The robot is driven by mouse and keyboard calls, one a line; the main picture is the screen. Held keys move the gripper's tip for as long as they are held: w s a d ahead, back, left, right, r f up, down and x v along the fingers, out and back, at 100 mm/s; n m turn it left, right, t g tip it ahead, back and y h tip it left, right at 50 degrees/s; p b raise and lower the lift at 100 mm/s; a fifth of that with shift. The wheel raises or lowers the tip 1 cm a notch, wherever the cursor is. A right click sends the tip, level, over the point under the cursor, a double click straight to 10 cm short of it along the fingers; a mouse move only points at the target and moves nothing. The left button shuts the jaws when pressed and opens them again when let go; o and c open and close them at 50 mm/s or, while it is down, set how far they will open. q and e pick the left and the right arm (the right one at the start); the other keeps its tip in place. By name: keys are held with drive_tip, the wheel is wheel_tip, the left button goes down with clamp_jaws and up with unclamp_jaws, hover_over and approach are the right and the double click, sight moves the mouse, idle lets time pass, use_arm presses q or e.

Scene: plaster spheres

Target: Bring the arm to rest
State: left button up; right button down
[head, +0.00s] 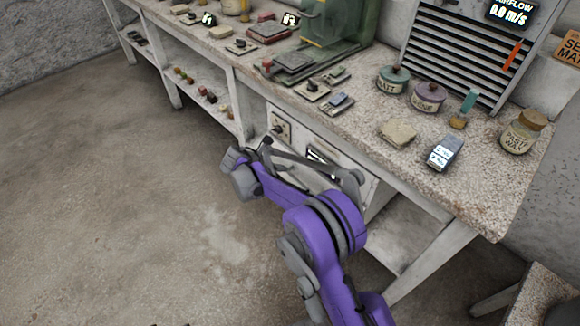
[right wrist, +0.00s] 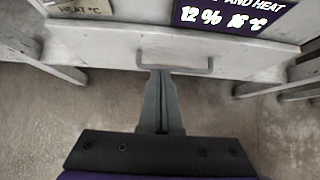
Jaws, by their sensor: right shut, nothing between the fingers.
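My right arm is purple and grey and reaches in from the bottom of the head view, bent in front of the bench. My right gripper (head: 266,143) is small and partly hard to make out there, near the bench's front. In the right wrist view its grey fingers (right wrist: 160,74) are together, with nothing between them. They point toward a pale drawer front (right wrist: 115,50) with a metal bar handle (right wrist: 210,66). The fingertips overlap the handle's left end in the picture; I cannot tell whether they touch. My left gripper is not in view.
The long speckled bench (head: 360,125) carries jars, small devices and a green case (head: 340,22). A vented panel (head: 455,55) stands at its back. A lower shelf (head: 190,82) holds small items. A stool (head: 545,300) is at bottom right. The floor at left (head: 90,200) is clear.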

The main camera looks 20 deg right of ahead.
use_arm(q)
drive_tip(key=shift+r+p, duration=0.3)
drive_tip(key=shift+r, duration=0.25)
use_arm(e)
drive_tip(key=shift+v, duration=2.4)
drive_tip(key=s+r+m+y, duration=0.2)
drive_tip(key=s+r+m, duration=0.25)
drive_tip(key=s, duration=0.45)
drive_tip(key=s+r+m+y, duration=0.2)
drive_tip(key=s+r+m, duration=0.2)
drive_tip(key=s+m, duration=0.3)
drive_tip(key=s+a+f+m+t+y, duration=0.15)
drive_tip(key=s+m, duration=0.35)
drive_tip(key=s, duration=0.6)
drive_tip(key=s+a+f+m+y, duration=0.1)
drive_tip(key=s+m+y, duration=0.3)
drive_tip(key=s, duration=0.7)
use_arm(q)
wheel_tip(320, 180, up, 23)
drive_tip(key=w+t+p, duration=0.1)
drive_tip(key=p, duration=1.9)
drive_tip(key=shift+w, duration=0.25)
use_arm(e)
wheel_tip(320, 180, up, 22)
drive_tip(key=w+m+h, duration=0.1)
drive_tip(key=shift+w+r+t, duration=0.25)
drive_tip(key=shift+w+t, duration=0.1)
drive_tip(key=shift+t, duration=0.1)
